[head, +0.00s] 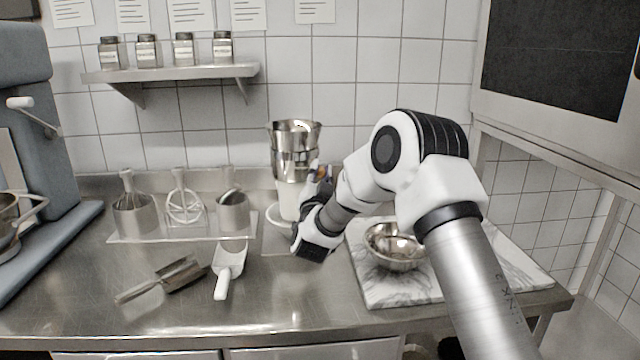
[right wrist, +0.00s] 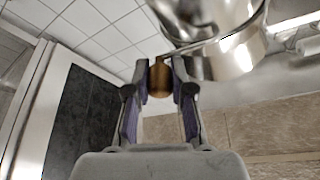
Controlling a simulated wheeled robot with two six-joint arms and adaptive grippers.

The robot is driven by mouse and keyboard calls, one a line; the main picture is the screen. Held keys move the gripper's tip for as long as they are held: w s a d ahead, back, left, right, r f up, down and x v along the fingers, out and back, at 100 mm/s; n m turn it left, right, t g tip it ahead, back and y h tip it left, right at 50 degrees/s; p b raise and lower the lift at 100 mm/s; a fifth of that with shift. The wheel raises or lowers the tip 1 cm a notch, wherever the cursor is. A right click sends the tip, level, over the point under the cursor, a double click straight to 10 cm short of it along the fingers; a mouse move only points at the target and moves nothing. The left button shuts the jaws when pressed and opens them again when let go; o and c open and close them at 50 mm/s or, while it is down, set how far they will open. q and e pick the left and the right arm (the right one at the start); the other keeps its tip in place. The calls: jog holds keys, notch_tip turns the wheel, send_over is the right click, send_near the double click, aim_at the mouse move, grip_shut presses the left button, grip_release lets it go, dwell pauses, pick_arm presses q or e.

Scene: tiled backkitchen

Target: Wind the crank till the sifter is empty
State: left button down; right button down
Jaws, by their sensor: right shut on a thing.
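The sifter (head: 294,137) is a shiny metal cup at the back of the counter, above a white holder (head: 289,203). In the right wrist view the sifter (right wrist: 222,50) hangs over the gripper at the top, with a thin crank rod coming from it. My right gripper (head: 321,174) is at the sifter's right side. In the right wrist view its fingers (right wrist: 160,85) are shut around the brown crank knob (right wrist: 159,78). The inside of the sifter is hidden, so I cannot tell how much it holds. My left gripper is not in view.
A steel bowl (head: 394,247) stands on a marble board (head: 375,290) at right, under my right arm. Two scoops (head: 229,262) lie in front. A utensil rack (head: 180,228) stands left of the sifter. A shelf with jars (head: 170,73) hangs above. The front middle is clear.

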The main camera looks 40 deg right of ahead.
jog(key=w+a+f+m+g+y+b, duration=0.1)
jog(key=a+f+m+g+b, duration=0.1)
jog(key=m+b, duration=0.3)
jog(key=w+a+f+m+g+y+b, duration=0.1)
jog(key=w+a+f+m+g+b, duration=0.1)
jog(key=m, duration=1.2)
jog(key=shift+w+a+f+m+g+y+b, duration=0.25)
jog(key=shift+a+f+g+b, duration=0.45)
jog(key=shift+g+b, duration=0.7)
jog(key=shift+s, duration=0.1)
jog(key=c, duration=1)
grip_release()
jog(key=shift+f, duration=0.1)
jog(key=v, duration=1.2)
